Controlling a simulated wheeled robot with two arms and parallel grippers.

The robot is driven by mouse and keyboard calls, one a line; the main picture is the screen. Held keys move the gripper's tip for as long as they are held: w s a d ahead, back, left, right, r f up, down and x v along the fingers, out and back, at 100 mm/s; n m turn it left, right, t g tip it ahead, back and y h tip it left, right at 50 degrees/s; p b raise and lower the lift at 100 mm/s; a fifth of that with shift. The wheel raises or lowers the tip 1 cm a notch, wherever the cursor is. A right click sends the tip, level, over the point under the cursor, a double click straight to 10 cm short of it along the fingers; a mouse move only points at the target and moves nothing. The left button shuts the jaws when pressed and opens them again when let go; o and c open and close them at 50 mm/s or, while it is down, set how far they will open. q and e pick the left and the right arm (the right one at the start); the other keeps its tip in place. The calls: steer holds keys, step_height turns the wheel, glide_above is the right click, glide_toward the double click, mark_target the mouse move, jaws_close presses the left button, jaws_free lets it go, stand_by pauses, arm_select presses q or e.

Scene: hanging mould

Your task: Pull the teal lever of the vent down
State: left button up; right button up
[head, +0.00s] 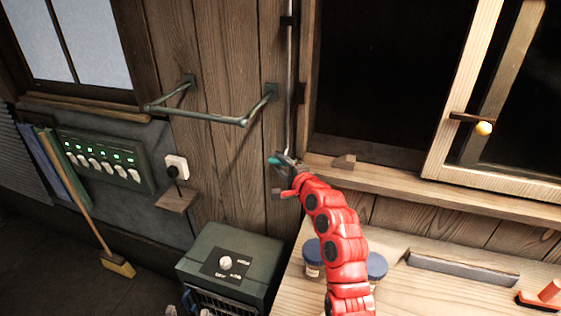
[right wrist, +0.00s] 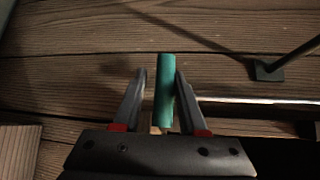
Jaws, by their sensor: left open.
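The teal lever (right wrist: 165,95) shows in the right wrist view as a short upright rod between the fingers of my right gripper (right wrist: 161,98). The right-hand finger lies close against it, and a narrow gap shows on the left-hand side. Whether the fingers grip it is unclear. In the head view my right gripper (head: 284,165), on the red arm, is at the teal lever tip (head: 274,160), beside the vertical rod (head: 291,90) on the wood wall. The lever's base is mostly hidden by the gripper. My left gripper is not seen.
A green rail (head: 205,116) sticks out from the wall left of the lever. Blue-lidded jars (head: 376,266) stand on the bench below my arm. A green box (head: 232,258) is lower left.

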steer(key=shift+o, duration=1.2)
steer(key=shift+d+f, duration=0.15)
steer(key=shift+o, duration=0.4)
steer(key=shift+w+d, duration=0.1)
steer(key=shift+w, duration=0.05)
steer(key=shift+s+d+r, duration=0.1)
steer(key=shift+s+r, duration=0.1)
steer(key=shift+s, duration=0.1)
steer(key=b+v, duration=0.5)
steer(key=v, duration=1.1)
steer(key=shift+s+d, duration=0.15)
steer(key=shift+s, duration=0.25)
steer(key=shift+f, duration=0.1)
